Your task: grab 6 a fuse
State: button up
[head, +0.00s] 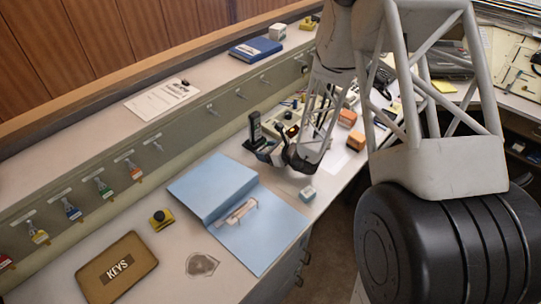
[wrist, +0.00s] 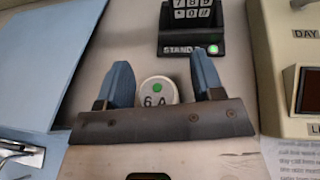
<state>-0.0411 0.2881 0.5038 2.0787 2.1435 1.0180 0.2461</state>
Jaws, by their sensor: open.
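The 6 A fuse (wrist: 158,94) is a pale round-topped piece marked "6 A" with a green dot, seen in the wrist view. My gripper (wrist: 164,76) is open, with one blue finger on each side of the fuse. A gap shows between the fuse and each finger. The fuse's lower part is hidden behind the dark bar of my gripper. In the head view my gripper (head: 278,157) is low over the desk, and I cannot make out the fuse there.
A black keypad handset (wrist: 190,14) stands in a dock marked "STAND..." (wrist: 190,45), just beyond the fuse. A beige unit (wrist: 284,70) is to the right.

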dwell(0.4)
jog(key=c, duration=1)
jog(key=shift+r, duration=0.2)
jog(key=shift+r, duration=1.7)
jog(key=s+d, duration=0.1)
jog(key=s, duration=0.4)
jog(key=s+d, duration=0.1)
jog(key=s, duration=0.4)
jog(key=s+d+r, duration=0.1)
jog(key=s, duration=0.4)
jog(key=shift+s+d+r, duration=0.1)
jog(key=shift+s+d, duration=0.15)
jog(key=shift+s, duration=0.1)
